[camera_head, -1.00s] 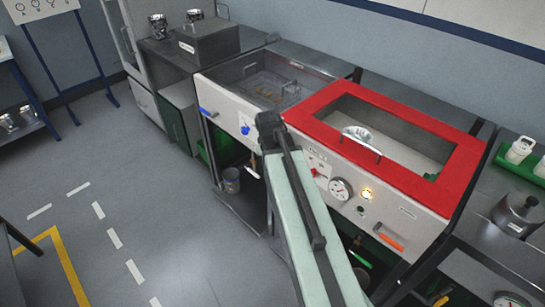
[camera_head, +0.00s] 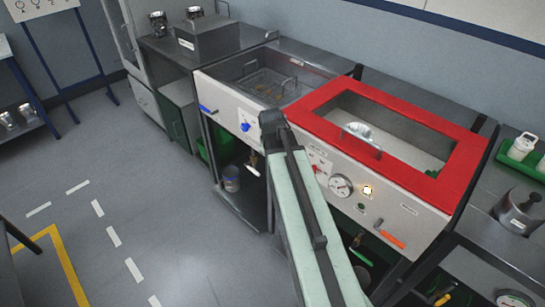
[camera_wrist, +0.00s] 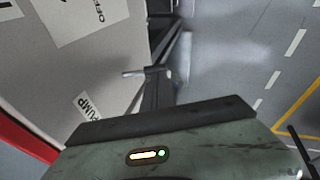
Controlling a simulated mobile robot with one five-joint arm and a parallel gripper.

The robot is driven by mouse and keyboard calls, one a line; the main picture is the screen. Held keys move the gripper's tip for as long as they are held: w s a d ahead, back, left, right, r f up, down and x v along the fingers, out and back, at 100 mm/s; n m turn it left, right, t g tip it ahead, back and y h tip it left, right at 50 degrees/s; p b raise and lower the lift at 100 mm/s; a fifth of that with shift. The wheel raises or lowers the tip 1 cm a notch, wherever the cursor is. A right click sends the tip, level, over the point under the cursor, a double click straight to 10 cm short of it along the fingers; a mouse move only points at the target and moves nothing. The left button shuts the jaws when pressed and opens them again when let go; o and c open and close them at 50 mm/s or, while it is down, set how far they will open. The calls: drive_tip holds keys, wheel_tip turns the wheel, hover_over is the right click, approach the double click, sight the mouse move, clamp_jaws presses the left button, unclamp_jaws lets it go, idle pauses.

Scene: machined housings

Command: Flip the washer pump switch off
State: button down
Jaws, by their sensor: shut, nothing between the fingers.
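My gripper (camera_wrist: 155,88) reaches to the front panel of the machines, its fingers shut and thin in the wrist view. In the head view its end (camera_head: 271,122) is dark and covers part of the panel between the blue knob and the red lever. A white label reading PUMP (camera_wrist: 88,105) is on the pale panel (camera_wrist: 90,65) in the wrist view. A small silvery, lever-like piece (camera_wrist: 132,74) shows close beside my fingertips. It may be the pump switch; I cannot tell whether they touch or which way it is set.
A red-framed lid (camera_head: 449,185) covers the right unit. Its panel has a red lever (camera_head: 314,168), a gauge (camera_head: 341,186), a lit lamp (camera_head: 367,190) and an orange handle (camera_head: 391,240). The left unit has a blue knob (camera_head: 246,127). Open floor (camera_head: 190,245) lies front left.

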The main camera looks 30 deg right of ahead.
idle(0.3)
drive_tip(key=s+a+r+p, duration=0.4)
drive_tip(key=a+r+p, duration=0.1)
drive_tip(key=r+p, duration=0.2)
drive_tip(key=shift+a+r, duration=0.2)
